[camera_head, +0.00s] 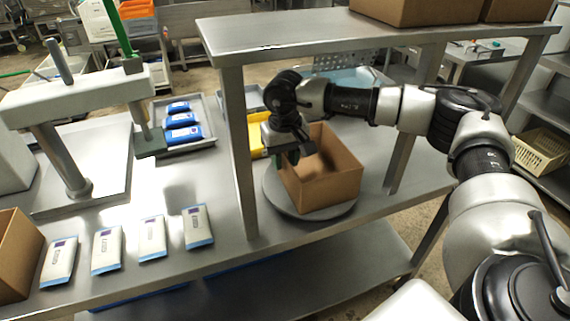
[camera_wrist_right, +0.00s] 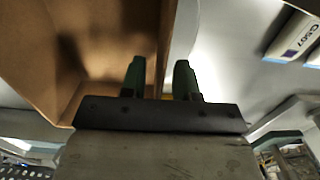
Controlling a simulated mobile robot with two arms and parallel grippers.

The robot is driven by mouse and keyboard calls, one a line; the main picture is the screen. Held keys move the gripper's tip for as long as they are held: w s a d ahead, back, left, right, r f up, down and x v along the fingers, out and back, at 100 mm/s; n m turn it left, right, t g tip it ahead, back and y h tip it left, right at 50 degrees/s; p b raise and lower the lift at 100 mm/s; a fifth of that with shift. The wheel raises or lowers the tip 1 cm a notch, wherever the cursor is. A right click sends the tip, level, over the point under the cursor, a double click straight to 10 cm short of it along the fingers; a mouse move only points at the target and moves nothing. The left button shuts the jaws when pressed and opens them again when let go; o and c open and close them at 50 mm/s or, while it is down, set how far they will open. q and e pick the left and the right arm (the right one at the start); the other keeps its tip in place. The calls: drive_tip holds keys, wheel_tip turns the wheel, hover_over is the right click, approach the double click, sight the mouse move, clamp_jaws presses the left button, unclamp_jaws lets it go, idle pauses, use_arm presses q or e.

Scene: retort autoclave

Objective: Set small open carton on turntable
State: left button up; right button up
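The small open carton (camera_head: 328,185) is brown, open at the top, and stands upright on the round grey turntable (camera_head: 275,203) under the raised shelf. It covers much of the disc. My right gripper (camera_head: 290,160) is at the carton's upper left edge. In the right wrist view, the two green-tipped fingers (camera_wrist_right: 160,80) are apart, with the carton wall (camera_wrist_right: 167,40) between them. One finger is on the carton's inner side and the other outside. A gap shows beside the wall, so the gripper looks open.
A steel shelf (camera_head: 300,38) on posts stands over the turntable, with boxes on top. Several white-and-blue pouches (camera_head: 152,238) lie along the bench front. A grey tray (camera_head: 205,122) holds blue packs. Another carton (camera_head: 15,255) stands at far left. A yellow item (camera_head: 257,135) is behind the turntable.

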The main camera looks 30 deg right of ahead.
wheel_tip(320, 180, up, 6)
drive_tip(key=shift+f, duration=0.1)
